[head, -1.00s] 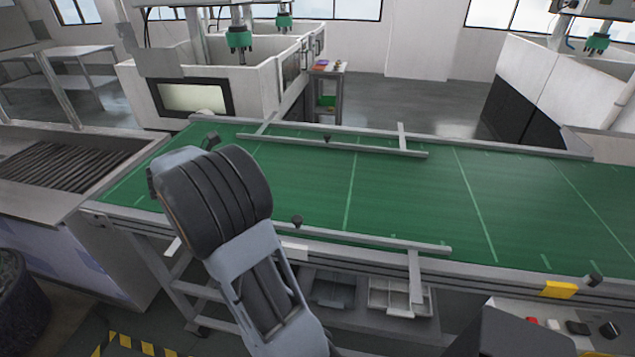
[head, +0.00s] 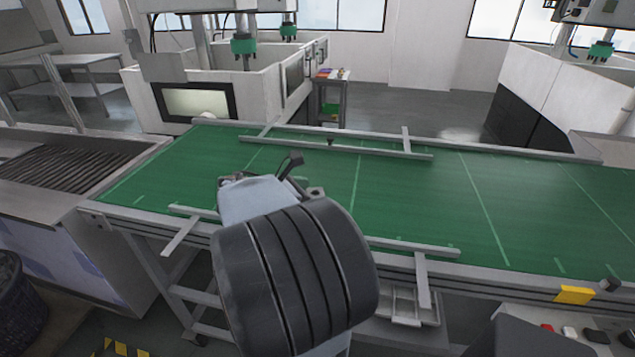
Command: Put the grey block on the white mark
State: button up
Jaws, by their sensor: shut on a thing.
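My gripper (head: 300,178) shows only in part, beyond my thick dark wrist, over the green belt. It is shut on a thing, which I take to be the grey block. My wrist covers most of the jaws. A small grey piece with a dark spot shows at the jaws' right side; I cannot tell whether it is the block or part of the gripper. I cannot make out the white mark in this view.
The green conveyor belt (head: 420,200) is wide and mostly clear, with pale cross lines. A far guide rail (head: 370,150) and a near guide rail (head: 410,246) run along it. A yellow piece (head: 575,295) sits on the near edge. Rollers (head: 60,165) lie left.

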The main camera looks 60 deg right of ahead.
jog(key=w+d+f, duration=0.2)
jog(key=d+f, duration=0.1)
jog(key=w+d+f, duration=0.3)
jog(key=d, duration=0.1)
jog(key=w+d+f+p, duration=0.1)
jog(key=w+d+f, duration=0.2)
jog(key=shift+d+f, duration=0.15)
jog(key=shift+w+d+f, duration=0.1)
jog(key=shift+d+f, duration=0.1)
jog(key=shift+f, duration=0.1)
notch_tip(320, 180, down, 3)
jog(key=shift+w+d+r+p, duration=0.1)
jog(key=shift+d+p, duration=0.05)
jog(key=shift+p, duration=0.2)
jog(key=shift+f, duration=0.35)
jog(key=shift+f, duration=0.15)
jog(key=o, duration=0.8)
